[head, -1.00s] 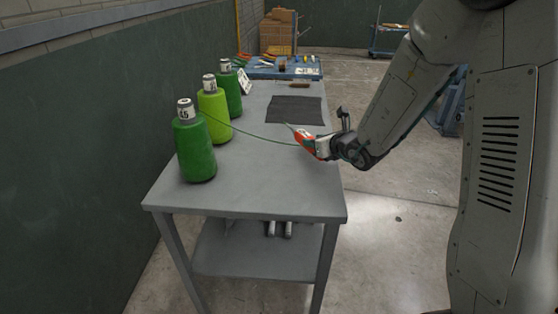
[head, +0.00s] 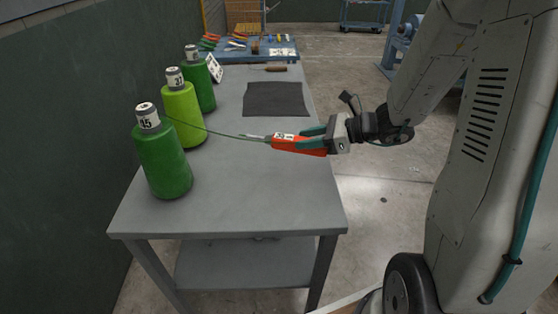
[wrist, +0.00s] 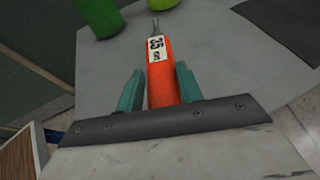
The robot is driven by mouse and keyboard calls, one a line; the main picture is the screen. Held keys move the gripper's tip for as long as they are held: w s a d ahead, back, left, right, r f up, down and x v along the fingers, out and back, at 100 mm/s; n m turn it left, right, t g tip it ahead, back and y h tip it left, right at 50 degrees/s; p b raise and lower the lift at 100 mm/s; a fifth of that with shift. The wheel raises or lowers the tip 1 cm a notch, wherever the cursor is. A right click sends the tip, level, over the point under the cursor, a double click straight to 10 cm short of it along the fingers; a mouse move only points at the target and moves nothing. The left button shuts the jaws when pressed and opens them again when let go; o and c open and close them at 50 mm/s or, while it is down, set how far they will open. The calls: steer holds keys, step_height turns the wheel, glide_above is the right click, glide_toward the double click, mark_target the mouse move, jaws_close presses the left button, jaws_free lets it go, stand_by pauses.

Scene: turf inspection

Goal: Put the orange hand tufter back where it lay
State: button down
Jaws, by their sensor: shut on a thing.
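The orange hand tufter (head: 300,146) is held in my gripper (head: 318,139) above the right edge of the grey table (head: 225,195). Its tip points left in the head view. A green yarn runs from the tip toward the green cones. In the wrist view the tufter (wrist: 160,75) lies between the two teal fingers of my gripper (wrist: 160,88). It has a white label reading 35. Whether the tufter touches the tabletop is hard to tell.
Three green yarn cones stand along the table's left side: the front one (head: 162,160), a lighter one (head: 182,112) and a far one (head: 199,82). A dark mat (head: 275,99) lies beyond the tufter. A blue tray (head: 250,55) with several tools is at the far end. The front tabletop is clear.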

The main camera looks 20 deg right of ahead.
mark_target(284, 137)
steer(key=s+n+g, duration=0.1)
steer(key=s, duration=0.2)
steer(key=s+n+g+y, duration=0.1)
steer(key=s, duration=0.2)
steer(key=s+n+g, duration=0.1)
steer(key=s, duration=0.3)
steer(key=shift+d+y, duration=0.25)
steer(key=shift+y, duration=0.05)
steer(key=shift+w+a+f+n+g, duration=0.1)
steer(key=shift+w+a+n+g, duration=0.1)
steer(key=shift+w+n+g, duration=0.1)
steer(key=w+a, duration=0.1)
steer(key=w, duration=0.3)
steer(key=w+a+f, duration=0.1)
steer(key=w+a, duration=0.1)
steer(key=w, duration=0.3)
steer(key=w+a, duration=0.1)
steer(key=w, duration=0.4)
steer(key=shift+a+f, duration=0.25)
steer(key=shift+a, duration=0.15)
steer(key=shift+f, duration=1.7)
steer(key=shift+f, duration=0.15)
steer(key=c, duration=0.9)
jaws_free()
